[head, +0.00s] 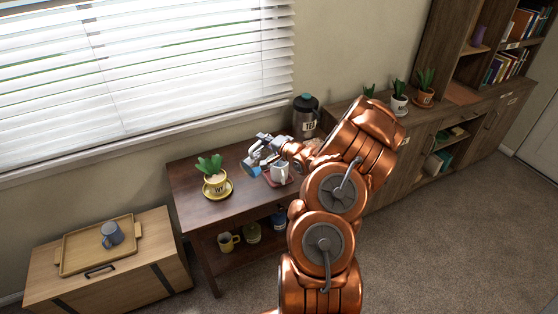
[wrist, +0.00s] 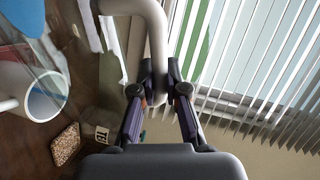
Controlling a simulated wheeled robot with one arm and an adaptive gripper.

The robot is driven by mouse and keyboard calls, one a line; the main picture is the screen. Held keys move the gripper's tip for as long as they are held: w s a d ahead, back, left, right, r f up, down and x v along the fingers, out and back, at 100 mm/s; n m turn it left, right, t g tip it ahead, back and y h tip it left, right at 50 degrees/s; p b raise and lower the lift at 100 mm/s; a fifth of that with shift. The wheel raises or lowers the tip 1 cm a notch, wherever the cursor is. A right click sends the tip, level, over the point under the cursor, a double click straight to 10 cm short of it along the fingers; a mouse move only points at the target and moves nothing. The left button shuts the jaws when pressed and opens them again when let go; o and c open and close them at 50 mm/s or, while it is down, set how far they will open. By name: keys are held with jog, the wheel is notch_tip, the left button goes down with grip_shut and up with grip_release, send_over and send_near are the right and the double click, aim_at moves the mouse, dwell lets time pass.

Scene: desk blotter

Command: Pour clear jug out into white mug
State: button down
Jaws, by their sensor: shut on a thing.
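My gripper (wrist: 160,95) is shut on the pale handle (wrist: 157,40) of the clear jug. In the head view my gripper (head: 264,152) is over the dark wooden table. The jug's clear body (wrist: 60,35) is tilted, with blue liquid in it (head: 252,171). The white mug (head: 280,172) stands upright on the table, beside and below the jug. It also shows at the left of the wrist view (wrist: 35,88), with blue inside. I cannot tell whether liquid is flowing between them.
A yellow potted plant labelled IVY (head: 215,180) stands at the table's left. A dark TEA canister (head: 305,117) stands behind my gripper. A cork-like mat (wrist: 65,144) lies near the mug. A blue-grey mug (head: 112,234) is on a tray on the low cabinet.

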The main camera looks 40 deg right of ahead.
jog(key=shift+d+r+m+p, duration=0.4)
jog(key=shift+d+p, duration=0.25)
jog(key=shift+p, duration=1.65)
